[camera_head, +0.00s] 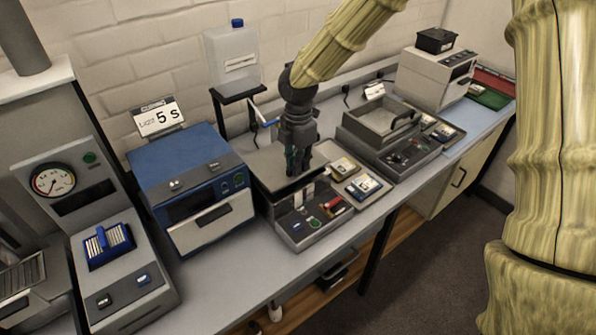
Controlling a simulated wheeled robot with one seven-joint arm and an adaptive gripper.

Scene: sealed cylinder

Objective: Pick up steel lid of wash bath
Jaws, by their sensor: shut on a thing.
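The steel lid (268,167) is a flat grey plate on or just above the wash bath (300,232), a grey unit with a sloping control panel in the middle of the bench. I cannot tell whether lid and bath still touch. My gripper (297,170) points down over the lid and is shut on it near its middle. The fingertips and the lid's grip are mostly hidden behind the dark gripper body.
A blue oven (190,190) stands close on the left. A second grey bath unit (385,130) and small trays (365,186) stand on the right. A plastic canister (232,55) is on a stand behind. The bench's front strip is mostly clear.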

